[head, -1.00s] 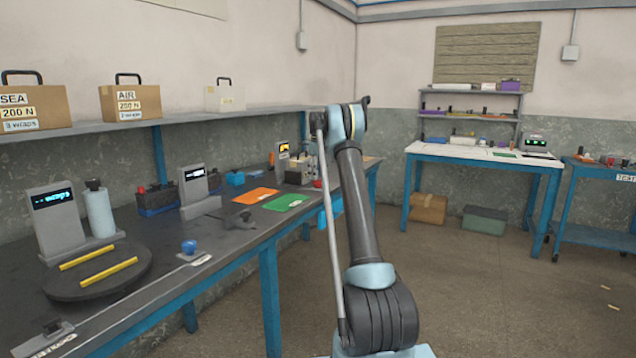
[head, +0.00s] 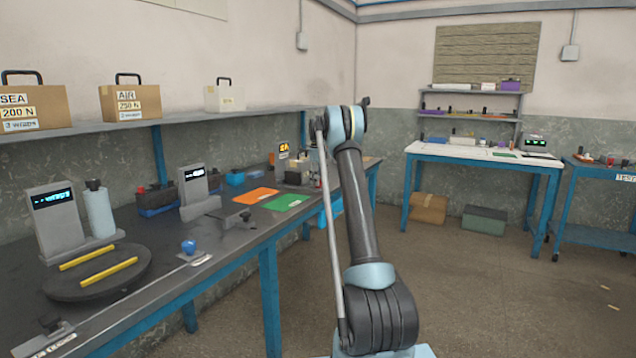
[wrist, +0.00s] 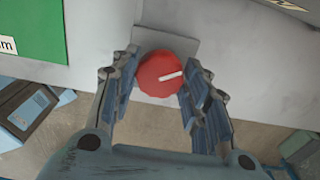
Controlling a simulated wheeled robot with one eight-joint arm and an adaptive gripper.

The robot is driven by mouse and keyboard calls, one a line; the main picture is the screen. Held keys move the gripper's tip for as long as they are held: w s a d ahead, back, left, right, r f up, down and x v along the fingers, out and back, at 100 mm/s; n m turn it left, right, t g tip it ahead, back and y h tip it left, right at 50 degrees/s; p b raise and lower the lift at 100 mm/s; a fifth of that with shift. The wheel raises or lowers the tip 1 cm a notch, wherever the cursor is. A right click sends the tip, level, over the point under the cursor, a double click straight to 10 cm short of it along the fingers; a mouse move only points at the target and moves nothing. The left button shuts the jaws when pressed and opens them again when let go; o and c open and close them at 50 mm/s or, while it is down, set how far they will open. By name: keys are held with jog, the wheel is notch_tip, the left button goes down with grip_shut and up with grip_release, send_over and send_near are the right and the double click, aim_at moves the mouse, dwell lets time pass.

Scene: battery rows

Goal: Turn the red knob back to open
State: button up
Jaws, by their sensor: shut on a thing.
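The red knob (wrist: 158,74) is round, with a white pointer line aimed right and slightly up. It sits at the edge of the grey bench top in the wrist view, on a small grey plate (wrist: 172,42). My gripper (wrist: 163,78) has its blue-grey padded fingers on the left and right of the knob and is shut on it. In the head view my arm stands in front of the far end of the bench, and I cannot make out the knob or the fingers there.
A green mat (head: 287,202) and an orange mat (head: 256,195) lie on the long bench. A black round plate with yellow bars (head: 98,272) is nearer. A white-topped table (head: 470,153) stands at the back right.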

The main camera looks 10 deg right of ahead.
jog(key=shift+n, duration=0.3)
